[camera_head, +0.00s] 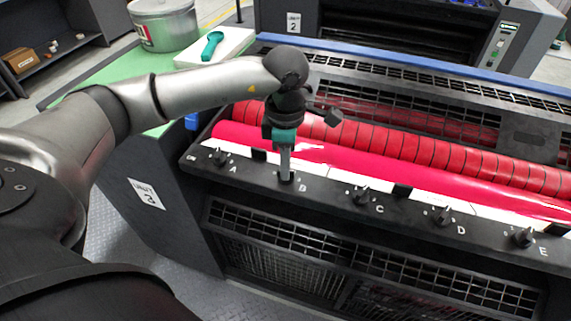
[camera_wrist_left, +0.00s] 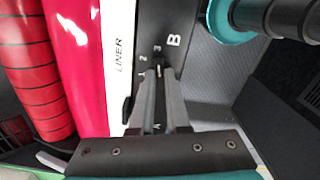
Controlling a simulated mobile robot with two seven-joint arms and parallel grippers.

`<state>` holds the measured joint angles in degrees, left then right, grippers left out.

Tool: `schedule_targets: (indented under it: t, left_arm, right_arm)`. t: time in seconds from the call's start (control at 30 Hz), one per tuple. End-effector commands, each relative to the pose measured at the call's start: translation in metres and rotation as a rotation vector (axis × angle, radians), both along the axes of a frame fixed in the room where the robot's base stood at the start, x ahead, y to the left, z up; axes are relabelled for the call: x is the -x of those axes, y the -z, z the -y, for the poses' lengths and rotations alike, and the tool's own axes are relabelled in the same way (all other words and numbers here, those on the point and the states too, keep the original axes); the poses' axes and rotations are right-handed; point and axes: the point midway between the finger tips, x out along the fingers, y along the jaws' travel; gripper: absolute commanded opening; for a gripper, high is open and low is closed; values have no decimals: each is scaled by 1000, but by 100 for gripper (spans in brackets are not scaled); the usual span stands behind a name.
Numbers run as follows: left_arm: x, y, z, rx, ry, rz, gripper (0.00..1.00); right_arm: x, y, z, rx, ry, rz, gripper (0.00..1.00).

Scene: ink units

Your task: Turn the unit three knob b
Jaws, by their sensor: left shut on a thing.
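Knob B (camera_wrist_left: 158,68) is a small dark knob on the black front rail of the near ink unit, beside a white letter B and small numbers in the left wrist view. My left gripper (camera_head: 286,174) points down at the rail between knob A (camera_head: 219,158) and knob C (camera_head: 361,195). Its fingers (camera_wrist_left: 159,78) are shut on knob B, one on each side. In the head view the fingertips mostly hide this knob. A white label (camera_head: 147,193) on the unit's side is hard to read. My right gripper is not in view.
Knob D (camera_head: 441,215) and knob E (camera_head: 523,238) are farther right on the rail. A glossy red roller (camera_head: 380,177) lies just behind it. A teal tool (camera_head: 212,45) rests on a white pad, near a metal tin (camera_head: 166,25). Another unit stands behind.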

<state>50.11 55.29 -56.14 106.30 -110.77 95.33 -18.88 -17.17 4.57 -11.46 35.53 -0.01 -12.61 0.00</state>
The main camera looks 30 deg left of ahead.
Motion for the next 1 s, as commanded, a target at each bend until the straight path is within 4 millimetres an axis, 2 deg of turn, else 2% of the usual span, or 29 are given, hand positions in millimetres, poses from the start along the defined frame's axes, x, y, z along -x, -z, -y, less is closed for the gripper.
schedule_targets:
  t: [0.23, 0.27, 0.5, 0.8, 0.87, 1.0]
  left_arm:
    - [0, -1, 1, 2, 4, 2, 0]
    - [0, -1, 1, 2, 4, 2, 17]
    - [0, 0, 1, 1, 2, 2, 44]
    - [0, -3, 0, 0, 1, 1, 44]
    - [-1, -8, 0, 0, 1, 2, 44]
    - [-1, -31, 0, 0, 2, 6, 44]
  right_arm:
    - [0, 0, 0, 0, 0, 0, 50]
    - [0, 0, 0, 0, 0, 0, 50]
    - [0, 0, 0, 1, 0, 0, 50]
    - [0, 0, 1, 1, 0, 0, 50]
    - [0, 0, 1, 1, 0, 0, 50]
    - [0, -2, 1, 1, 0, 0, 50]
